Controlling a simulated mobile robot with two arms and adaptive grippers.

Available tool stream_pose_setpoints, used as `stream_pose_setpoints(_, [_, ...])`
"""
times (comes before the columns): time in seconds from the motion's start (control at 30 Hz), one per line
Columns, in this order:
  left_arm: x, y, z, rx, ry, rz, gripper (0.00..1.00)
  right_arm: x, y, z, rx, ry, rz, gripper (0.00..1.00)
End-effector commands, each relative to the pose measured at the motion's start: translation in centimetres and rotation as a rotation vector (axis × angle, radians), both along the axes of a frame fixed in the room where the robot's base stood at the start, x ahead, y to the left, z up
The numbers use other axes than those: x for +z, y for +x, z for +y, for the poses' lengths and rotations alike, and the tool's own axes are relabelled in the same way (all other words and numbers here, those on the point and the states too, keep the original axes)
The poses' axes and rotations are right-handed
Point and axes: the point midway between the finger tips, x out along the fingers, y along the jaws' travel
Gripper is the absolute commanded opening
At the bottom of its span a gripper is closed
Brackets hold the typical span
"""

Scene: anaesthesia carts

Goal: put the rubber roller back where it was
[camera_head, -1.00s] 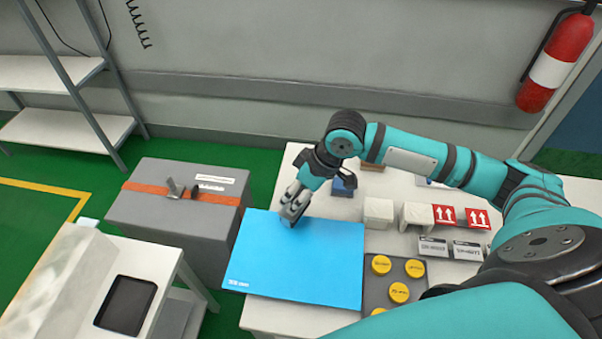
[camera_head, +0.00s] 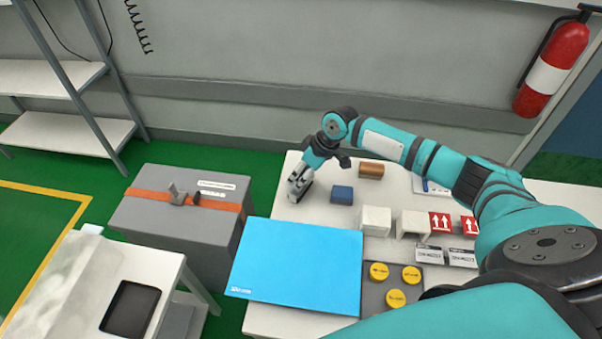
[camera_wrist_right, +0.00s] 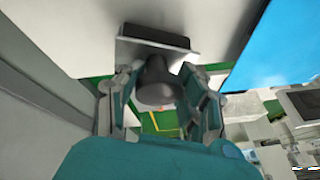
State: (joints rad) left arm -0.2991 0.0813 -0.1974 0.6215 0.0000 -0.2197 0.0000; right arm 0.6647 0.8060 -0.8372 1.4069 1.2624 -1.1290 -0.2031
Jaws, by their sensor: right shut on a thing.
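My right gripper (camera_head: 299,190) is over the white table (camera_head: 290,215), in the bare back left part behind the blue mat (camera_head: 297,265). In the right wrist view the right gripper (camera_wrist_right: 158,82) is shut on a dark grey, rounded handle-like piece with a wide black-and-grey head beyond it. I take this piece to be the rubber roller (camera_wrist_right: 155,40). The fingers hide part of it, and in the head view it hardly shows. I cannot tell whether it touches the table. My left gripper is not in view.
A blue block (camera_head: 342,195) and a brown block (camera_head: 371,171) lie right of the gripper. White blocks (camera_head: 376,221), red arrow labels (camera_head: 440,222) and yellow round pieces (camera_head: 397,298) are further right and front. A grey strapped box (camera_head: 185,240) stands left of the table.

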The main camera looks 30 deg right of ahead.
Motion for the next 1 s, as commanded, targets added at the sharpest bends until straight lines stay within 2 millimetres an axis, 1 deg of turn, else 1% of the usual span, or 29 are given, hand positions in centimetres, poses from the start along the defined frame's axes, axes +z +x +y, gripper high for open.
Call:
stream_pose_setpoints(0.17, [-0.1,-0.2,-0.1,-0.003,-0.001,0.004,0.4,0.1,0.1,0.0,0.0,0.001,-0.002,0.07])
stream_pose_setpoints(0.27, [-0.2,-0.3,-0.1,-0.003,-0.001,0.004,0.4,-0.2,0.1,0.0,0.0,0.001,-0.002,0.07])
stream_pose_setpoints(0.3, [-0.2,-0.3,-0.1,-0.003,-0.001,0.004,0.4,-0.2,0.0,0.0,0.0,0.001,-0.001,0.41])
stream_pose_setpoints(0.47, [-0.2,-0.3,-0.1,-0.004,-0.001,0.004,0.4,-0.2,0.0,0.0,0.0,0.001,-0.001,0.62])
stream_pose_setpoints(0.5, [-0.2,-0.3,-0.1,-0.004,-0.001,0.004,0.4,-0.2,0.0,0.0,0.0,0.001,-0.001,0.64])
stream_pose_setpoints(0.73, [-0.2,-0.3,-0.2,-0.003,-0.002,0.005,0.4,-0.2,0.0,0.0,-0.001,-0.001,0.0,0.64])
stream_pose_setpoints(0.83, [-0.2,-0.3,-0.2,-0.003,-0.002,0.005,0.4,0.2,0.0,-0.2,-0.002,-0.001,-0.001,0.64])
stream_pose_setpoints(0.97, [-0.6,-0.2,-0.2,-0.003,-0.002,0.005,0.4,1.8,-0.4,-0.8,-0.002,-0.001,-0.003,0.64])
stream_pose_setpoints(1.0, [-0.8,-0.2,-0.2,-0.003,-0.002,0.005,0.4,2.5,-0.6,-1.1,-0.002,-0.002,-0.004,0.64])
